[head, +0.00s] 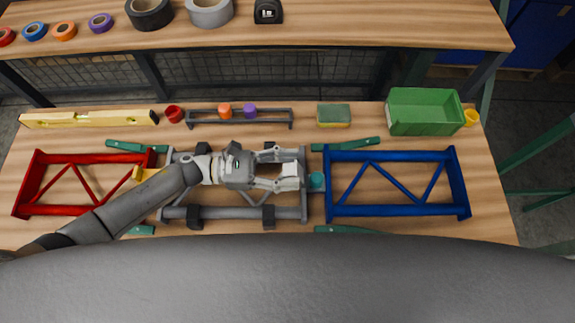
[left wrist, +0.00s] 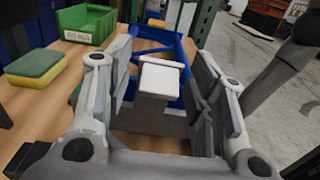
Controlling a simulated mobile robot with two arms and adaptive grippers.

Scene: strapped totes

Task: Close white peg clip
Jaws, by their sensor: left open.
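The white peg clip (head: 290,170) is at the right end of the grey frame (head: 235,212), close to the blue frame (head: 398,210). In the left wrist view the white clip (left wrist: 163,78) appears as a white block with a flat top plate. My left gripper (head: 288,170) is open, with one finger on each side of the clip; gaps show between the fingers and the clip in the wrist view. The gripper partly hides the clip's base. A teal piece (head: 317,181) sits between the grey and blue frames. My right gripper is not in view.
A red frame (head: 70,210) with a yellow clip (head: 138,174) lies left. A grey peg rack (head: 201,123), a sponge (head: 333,116) and a green bin (head: 424,111) stand behind. Teal strips (head: 345,144) lie near the frames. A shelf (head: 330,28) with tape rolls crosses the back.

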